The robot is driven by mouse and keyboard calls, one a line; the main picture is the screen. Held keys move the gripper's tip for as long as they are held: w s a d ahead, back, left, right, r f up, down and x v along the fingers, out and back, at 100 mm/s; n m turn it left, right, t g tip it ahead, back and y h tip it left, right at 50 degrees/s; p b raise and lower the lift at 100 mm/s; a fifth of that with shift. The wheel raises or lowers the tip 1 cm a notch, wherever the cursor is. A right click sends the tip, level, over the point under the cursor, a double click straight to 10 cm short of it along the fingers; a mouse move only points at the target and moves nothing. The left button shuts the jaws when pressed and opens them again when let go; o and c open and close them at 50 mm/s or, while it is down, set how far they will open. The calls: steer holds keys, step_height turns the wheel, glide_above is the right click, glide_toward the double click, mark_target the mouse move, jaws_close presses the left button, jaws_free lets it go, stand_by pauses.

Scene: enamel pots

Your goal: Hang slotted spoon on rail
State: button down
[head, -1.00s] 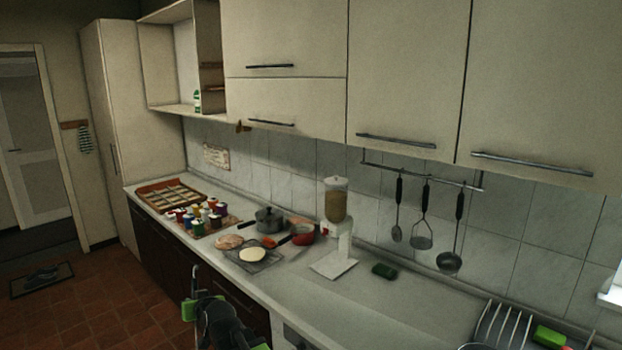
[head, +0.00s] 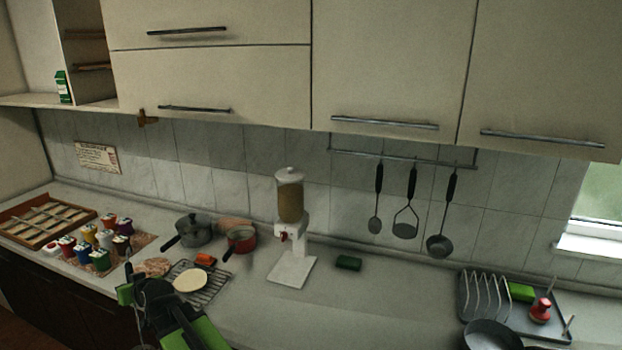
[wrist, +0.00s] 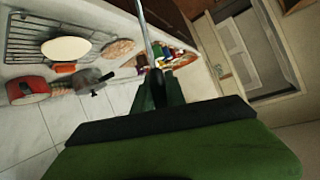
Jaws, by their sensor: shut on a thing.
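My gripper (head: 133,288) is at the lower left of the head view, over the counter's front edge. In the wrist view the gripper (wrist: 160,88) is shut on the slotted spoon, whose thin metal shaft (wrist: 149,38) runs up out of the picture. The spoon's slotted end is not clearly seen. The rail (head: 420,160) is fixed on the tiles below the wall cabinets, to the right of and beyond my gripper. The rail's left end has bare length.
A dispenser (head: 290,215) stands on the counter left of the rail. A grey pot (head: 192,232), a red pan (head: 241,240) and a wire rack (head: 210,278) are near my gripper. A dish rack (head: 487,297) is at right. The counter below the rail is mostly clear.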

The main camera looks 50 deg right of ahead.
steer(key=s+d+r+t+h+p, duration=0.1)
steer(key=s+d+r+p, duration=0.25)
steer(key=d, duration=0.65)
steer(key=s+d+r+m+h+p, duration=0.15)
steer(key=s+d+r, duration=0.3)
steer(key=d, duration=0.55)
steer(key=s+d+r+t+h+p, duration=0.1)
steer(key=s+d+r+h+p, duration=0.3)
steer(key=d, duration=0.7)
steer(key=s+d+r+m+h+p, duration=0.1)
steer(key=s+d+r, duration=0.4)
steer(key=s+d, duration=0.5)
steer(key=s+d+r+m+h+p, duration=0.1)
steer(key=s+d+r+h+p, duration=0.2)
steer(key=s+d+r, duration=0.3)
steer(key=s+d, duration=0.5)
steer(key=d, duration=0.2)
steer(key=shift+d+g, duration=0.15)
steer(key=shift+g, duration=0.15)
steer(key=shift+r+m+h, duration=0.1)
steer(key=shift+m+h, duration=0.15)
